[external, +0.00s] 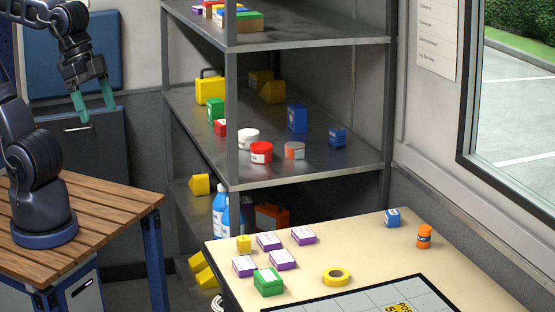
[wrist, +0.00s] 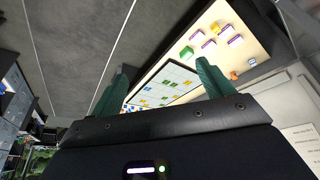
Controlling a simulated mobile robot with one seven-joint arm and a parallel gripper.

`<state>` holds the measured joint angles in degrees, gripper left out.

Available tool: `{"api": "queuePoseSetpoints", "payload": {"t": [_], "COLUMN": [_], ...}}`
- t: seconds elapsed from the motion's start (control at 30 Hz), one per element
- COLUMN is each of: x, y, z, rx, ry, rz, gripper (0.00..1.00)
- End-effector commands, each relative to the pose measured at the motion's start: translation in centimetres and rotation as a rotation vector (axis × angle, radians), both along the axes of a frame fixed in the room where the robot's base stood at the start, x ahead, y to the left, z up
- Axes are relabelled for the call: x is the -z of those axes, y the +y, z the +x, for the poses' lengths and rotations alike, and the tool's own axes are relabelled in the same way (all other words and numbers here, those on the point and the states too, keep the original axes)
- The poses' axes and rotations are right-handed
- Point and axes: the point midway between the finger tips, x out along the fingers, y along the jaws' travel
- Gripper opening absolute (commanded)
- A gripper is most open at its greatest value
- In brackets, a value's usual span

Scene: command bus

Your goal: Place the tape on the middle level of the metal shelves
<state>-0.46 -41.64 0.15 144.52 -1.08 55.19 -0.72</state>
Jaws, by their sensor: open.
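The tape is a yellow ring (external: 337,277) lying flat on the cream table (external: 470,277), right of a green box and behind a dark-edged board. I cannot make it out in the wrist view. The metal shelves (external: 310,170) stand behind the table. Their middle level holds a white tub, a red tub, an orange round item, blue boxes and yellow items, with some bare surface near the front. My gripper (external: 97,112) is open and empty, raised at the upper left, far from the tape and left of the shelves. Its green fingers show apart in the wrist view (wrist: 162,66).
Purple boxes (external: 270,241), a green box (external: 268,282), a blue box (external: 392,217) and an orange bottle (external: 424,237) stand on the table. A shelf post (external: 231,120) rises at the shelves' front corner. A slatted wooden bench (external: 110,215) is at left.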

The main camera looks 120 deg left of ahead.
Motion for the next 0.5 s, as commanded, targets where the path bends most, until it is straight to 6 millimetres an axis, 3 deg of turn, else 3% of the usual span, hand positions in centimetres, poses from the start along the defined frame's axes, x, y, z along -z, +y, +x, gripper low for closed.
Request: {"api": "queuePoseSetpoints", "payload": {"t": [0.5], "x": [0.5], "y": [0.0], "z": [9.8], "rx": [-0.276], "ry": [0.206], "rz": [-0.26], "gripper": [0.8]}}
